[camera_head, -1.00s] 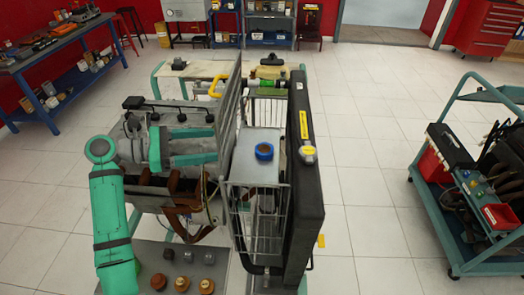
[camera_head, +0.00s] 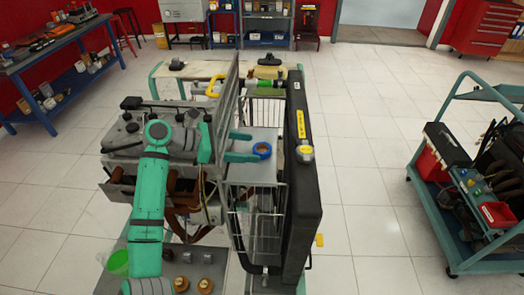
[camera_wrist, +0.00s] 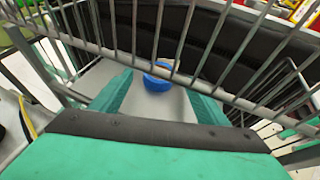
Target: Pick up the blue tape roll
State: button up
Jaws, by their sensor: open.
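The blue tape roll (camera_head: 262,150) lies on a grey flat surface (camera_head: 262,137) inside a wire-sided compartment, between a grey panel on the left and a thick black panel on the right. My gripper (camera_head: 246,146) is open, its green fingers reaching in from the left, close to the roll. In the wrist view the blue roll (camera_wrist: 158,78) sits just beyond and between the tips of my open gripper (camera_wrist: 155,80). Wire bars cross in front of this view. Whether the fingers touch the roll is unclear.
The black panel (camera_head: 305,190) stands close to the right of the roll. A grey upright panel (camera_head: 228,95) is beside my arm. Wire mesh (camera_head: 258,225) fences the near side. A green cart (camera_head: 470,200) stands at right, with clear floor between.

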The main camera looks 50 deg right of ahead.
aim_at(268, 149)
jog(key=x, duration=0.3)
jog(key=shift+s+d, duration=0.15)
jog(key=shift+d, duration=0.15)
jog(key=shift+c, duration=0.3)
jog(key=c, duration=1)
jog(key=shift+c, duration=0.3)
